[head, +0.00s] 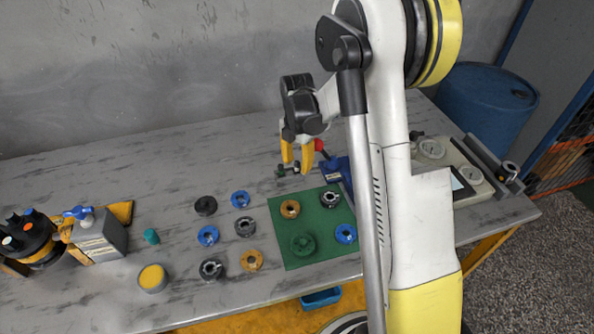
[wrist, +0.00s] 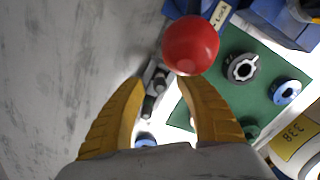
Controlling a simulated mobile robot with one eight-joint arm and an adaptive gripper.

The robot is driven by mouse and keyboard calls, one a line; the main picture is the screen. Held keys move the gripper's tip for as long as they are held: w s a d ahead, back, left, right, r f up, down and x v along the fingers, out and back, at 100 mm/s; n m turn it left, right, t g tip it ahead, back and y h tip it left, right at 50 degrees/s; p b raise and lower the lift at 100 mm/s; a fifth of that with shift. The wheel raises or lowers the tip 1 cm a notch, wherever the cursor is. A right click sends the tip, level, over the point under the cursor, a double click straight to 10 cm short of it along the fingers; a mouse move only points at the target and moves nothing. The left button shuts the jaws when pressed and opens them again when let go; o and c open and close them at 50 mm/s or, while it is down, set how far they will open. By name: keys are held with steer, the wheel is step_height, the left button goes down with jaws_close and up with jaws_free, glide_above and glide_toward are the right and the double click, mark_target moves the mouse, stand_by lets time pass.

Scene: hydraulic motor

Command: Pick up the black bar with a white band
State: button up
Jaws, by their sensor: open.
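My gripper (head: 297,163) is open, fingers pointing down above the back part of the table. In the wrist view its two yellow fingers (wrist: 163,90) stand apart with a gap between them. A small dark bar-like piece with a pale part (head: 285,170) lies just below the fingertips. In the wrist view dark cylindrical pieces with a light grey part (wrist: 157,80) show between the fingers, apart from both. This looks like the black bar with a white band, but its full shape is hard to make out.
A blue vise-like device (head: 336,172) with the red knob stands close right of the fingers. A green mat (head: 282,236) holds several ring parts. More rings lie left of it. A black-and-orange assembly (head: 40,238) is far left. The table's back left is clear.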

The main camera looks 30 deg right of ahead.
jaws_close()
steer(key=shift+r, duration=0.1)
step_height(320, 180, up, 10)
steer(key=p, duration=0.4)
step_height(320, 180, up, 3)
steer(key=shift+r+p, duration=0.15)
steer(key=shift+p, duration=1)
